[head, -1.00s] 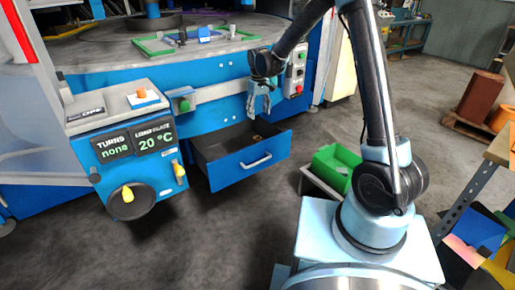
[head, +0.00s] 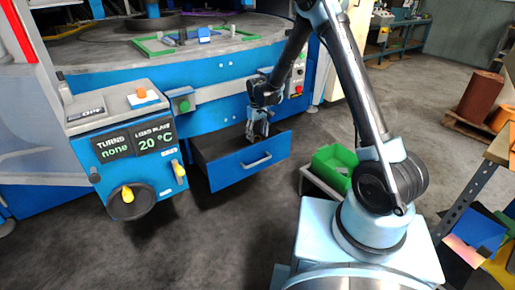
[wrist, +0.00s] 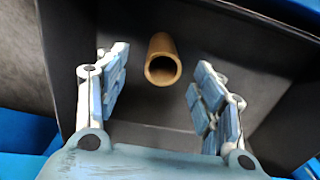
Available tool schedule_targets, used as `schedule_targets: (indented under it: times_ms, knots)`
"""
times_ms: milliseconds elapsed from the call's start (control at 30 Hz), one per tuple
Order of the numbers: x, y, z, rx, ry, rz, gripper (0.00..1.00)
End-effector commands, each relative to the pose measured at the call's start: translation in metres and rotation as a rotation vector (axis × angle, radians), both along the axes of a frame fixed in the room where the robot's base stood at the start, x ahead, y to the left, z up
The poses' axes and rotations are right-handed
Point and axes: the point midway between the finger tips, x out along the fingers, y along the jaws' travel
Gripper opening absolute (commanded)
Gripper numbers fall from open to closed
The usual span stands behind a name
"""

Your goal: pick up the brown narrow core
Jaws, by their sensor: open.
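The brown narrow core (wrist: 163,46) is a short hollow tube inside the open drawer (wrist: 205,25). In the wrist view it lies in the gap between my fingers, a little beyond the tips, with its open end facing me. My gripper (wrist: 152,85) is open and empty, and neither finger touches the core. In the head view my gripper (head: 257,135) points down into the blue-fronted drawer (head: 225,172). The core is hidden there behind the gripper and drawer front.
The drawer walls stand close around my gripper. A control box (head: 125,150) with a knob and display is left of the drawer. A green bin (head: 335,165) stands to its right. The round machine table (head: 100,50) is above.

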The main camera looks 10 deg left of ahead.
Motion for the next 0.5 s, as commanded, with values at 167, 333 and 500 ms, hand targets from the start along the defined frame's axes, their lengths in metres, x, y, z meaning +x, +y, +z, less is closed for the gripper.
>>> schedule_targets:
  times_ms: [167,333,500]
  knots:
    - [-0.001,0.000,-0.008,0.000,0.000,0.000,0.62]
    - [-0.002,-0.001,-0.027,0.000,0.000,0.000,0.62]
    - [-0.003,-0.001,-0.048,0.000,0.000,0.000,0.62]
